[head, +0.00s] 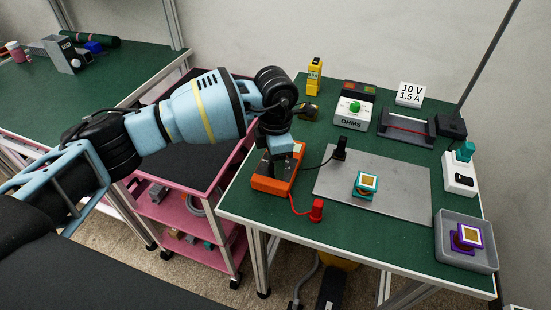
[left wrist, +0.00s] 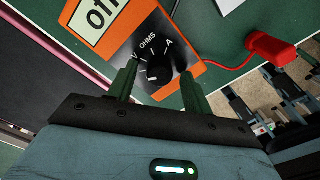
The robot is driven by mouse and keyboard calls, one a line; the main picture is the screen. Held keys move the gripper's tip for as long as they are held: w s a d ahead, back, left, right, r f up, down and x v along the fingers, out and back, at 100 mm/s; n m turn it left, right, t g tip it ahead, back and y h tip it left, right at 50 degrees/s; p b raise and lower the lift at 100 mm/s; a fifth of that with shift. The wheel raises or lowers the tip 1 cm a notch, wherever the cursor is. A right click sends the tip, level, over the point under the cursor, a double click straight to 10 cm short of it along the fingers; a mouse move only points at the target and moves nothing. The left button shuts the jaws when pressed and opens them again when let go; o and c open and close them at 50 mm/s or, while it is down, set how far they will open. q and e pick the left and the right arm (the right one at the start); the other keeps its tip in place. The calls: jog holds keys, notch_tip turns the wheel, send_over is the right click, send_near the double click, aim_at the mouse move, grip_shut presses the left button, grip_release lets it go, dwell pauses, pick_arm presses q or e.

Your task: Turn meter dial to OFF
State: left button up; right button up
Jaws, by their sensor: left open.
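The orange meter (head: 268,184) lies on the green table near its left front edge; it also shows in the left wrist view (left wrist: 120,32). Its display (left wrist: 97,17) shows text that reads "Off". Its round black dial (left wrist: 158,73) sits on a black face with V, OHMS and A marks. The dial's exact pointing is too small to tell. My left gripper (left wrist: 158,90) is open, with one finger on each side of the dial; contact is not clear. In the head view, my left gripper (head: 275,150) hides part of the meter. My right gripper is not in view.
A red probe (head: 317,210) and a black probe (head: 340,148) are wired to the meter. A grey plate (head: 400,200) bears a teal part (head: 366,185). A grey tray (head: 450,258) holds a purple part. An OHMS box (head: 352,118) stands behind. A pink cart (head: 190,235) is at left.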

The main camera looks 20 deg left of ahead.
pick_arm(q)
notch_tip(320, 180, up, 8)
jog(key=shift+f, duration=0.15)
dwell(0.6)
